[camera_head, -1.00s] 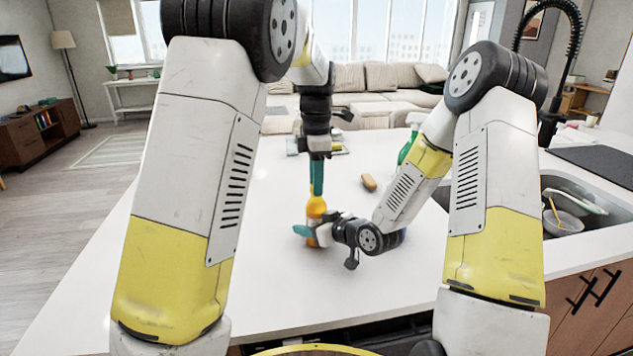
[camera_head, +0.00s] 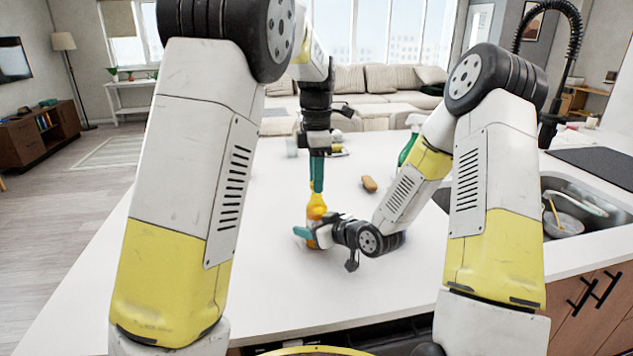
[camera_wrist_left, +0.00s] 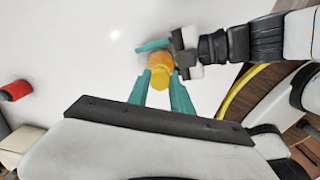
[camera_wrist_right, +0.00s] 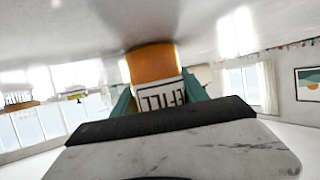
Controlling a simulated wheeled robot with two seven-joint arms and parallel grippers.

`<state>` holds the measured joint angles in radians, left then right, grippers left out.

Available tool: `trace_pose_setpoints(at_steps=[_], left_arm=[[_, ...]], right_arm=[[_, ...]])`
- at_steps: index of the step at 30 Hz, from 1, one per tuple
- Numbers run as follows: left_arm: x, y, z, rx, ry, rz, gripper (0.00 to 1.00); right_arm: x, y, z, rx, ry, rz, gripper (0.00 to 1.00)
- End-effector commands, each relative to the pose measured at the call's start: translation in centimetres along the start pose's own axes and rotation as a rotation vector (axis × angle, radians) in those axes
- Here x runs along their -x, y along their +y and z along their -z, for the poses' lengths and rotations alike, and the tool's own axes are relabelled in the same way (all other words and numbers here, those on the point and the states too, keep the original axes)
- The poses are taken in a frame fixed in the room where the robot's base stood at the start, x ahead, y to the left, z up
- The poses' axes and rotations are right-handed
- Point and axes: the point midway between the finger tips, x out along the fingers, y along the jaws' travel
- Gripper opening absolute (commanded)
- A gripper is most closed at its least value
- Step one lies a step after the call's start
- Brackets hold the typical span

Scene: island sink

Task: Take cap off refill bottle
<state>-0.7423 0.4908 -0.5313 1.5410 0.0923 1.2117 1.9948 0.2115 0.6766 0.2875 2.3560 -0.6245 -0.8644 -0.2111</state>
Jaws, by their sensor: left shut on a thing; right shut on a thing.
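The refill bottle (camera_head: 313,234) stands upright on the white island counter. It is orange, and its label with large dark letters shows in the right wrist view (camera_wrist_right: 160,95). Its yellow-orange cap (camera_head: 316,205) is at the top, and it also shows in the left wrist view (camera_wrist_left: 160,76). My left gripper (camera_head: 317,188) comes down from above, with its teal fingers shut on the cap. My right gripper (camera_head: 308,233) reaches in from the right, low down, and is shut around the bottle's body. Whether the cap is apart from the bottle's neck is hidden by the fingers.
The sink (camera_head: 580,205) with dishes is at the right. A red can-like object (camera_wrist_left: 15,90) shows in the left wrist view. The counter's left side is clear.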

Motion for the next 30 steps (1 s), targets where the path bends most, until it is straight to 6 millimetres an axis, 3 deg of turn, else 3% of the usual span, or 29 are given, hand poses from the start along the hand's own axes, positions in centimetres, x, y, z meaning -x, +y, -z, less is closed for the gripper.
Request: trace_pose_setpoints(at_steps=[18,30], left_arm=[[1.1,0.0,0.0,0.0,0.0,0.0,0.0],[4.9,0.0,0.0,0.0,0.001,0.0,0.0]], right_arm=[[0.0,0.0,0.0,0.0,0.0,0.0,0.0],[0.0,0.0,0.0,0.0,0.0,0.0,0.0]])
